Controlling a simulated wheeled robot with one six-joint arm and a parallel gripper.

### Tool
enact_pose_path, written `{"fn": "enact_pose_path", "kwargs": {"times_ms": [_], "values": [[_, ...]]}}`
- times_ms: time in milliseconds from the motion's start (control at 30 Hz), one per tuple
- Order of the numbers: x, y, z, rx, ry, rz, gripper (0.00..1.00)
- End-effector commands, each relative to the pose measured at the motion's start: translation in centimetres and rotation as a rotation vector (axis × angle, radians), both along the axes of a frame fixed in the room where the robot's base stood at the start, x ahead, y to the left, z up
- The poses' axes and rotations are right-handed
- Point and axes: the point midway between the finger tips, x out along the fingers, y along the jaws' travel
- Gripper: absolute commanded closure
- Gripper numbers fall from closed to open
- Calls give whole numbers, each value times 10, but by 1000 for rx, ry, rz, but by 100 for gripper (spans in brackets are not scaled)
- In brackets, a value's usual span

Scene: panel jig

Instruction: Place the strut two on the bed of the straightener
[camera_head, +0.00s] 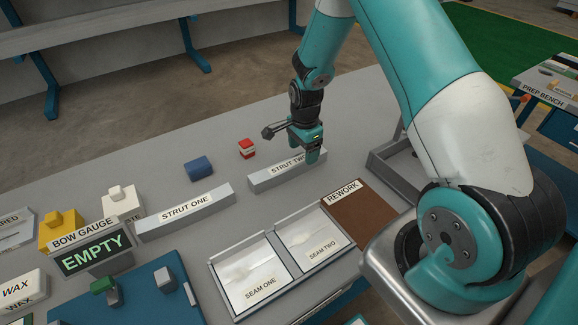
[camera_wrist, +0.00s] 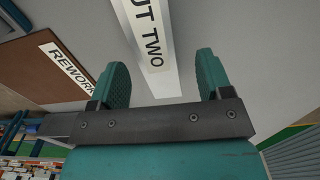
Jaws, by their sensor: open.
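Strut two (camera_head: 262,181) is a grey bar with a white label, lying on the grey bench in the head view. My gripper (camera_head: 312,157) is at its right end, pointing down, with teal fingers. In the wrist view the fingers (camera_wrist: 164,76) are apart, and strut two (camera_wrist: 157,60) shows in line with the gap between them. I cannot tell how far the fingertips are above or around it. No thing labelled straightener can be read; a grey frame (camera_head: 382,160) at the right is partly hidden by my arm.
Strut one (camera_head: 185,212) lies left of strut two. A blue block (camera_head: 198,168) and a red-and-white block (camera_head: 246,149) stand behind. In front are the seam trays (camera_head: 213,275) and the brown rework area (camera_head: 365,219). The bow gauge (camera_head: 92,247) reads EMPTY.

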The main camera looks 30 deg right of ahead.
Motion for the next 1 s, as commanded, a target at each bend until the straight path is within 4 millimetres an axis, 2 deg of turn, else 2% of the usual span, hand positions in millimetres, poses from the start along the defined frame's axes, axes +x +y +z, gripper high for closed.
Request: {"fn": "enact_pose_path", "kwargs": {"times_ms": [233, 500, 533, 567, 800, 833, 867, 1000], "values": [[-1, 1, -34, 0, 2, 0, 28], [-1, 1, -39, 0, 0, 0, 28], [-1, 1, -39, 0, 0, 0, 30], [-1, 1, -39, 0, 0, 0, 37], [-1, 1, -39, 0, 0, 0, 90], [0, 1, -39, 0, 0, 1, 90], [0, 1, -39, 0, 0, 1, 95], [0, 1, -38, 0, -1, 1, 95]]}}
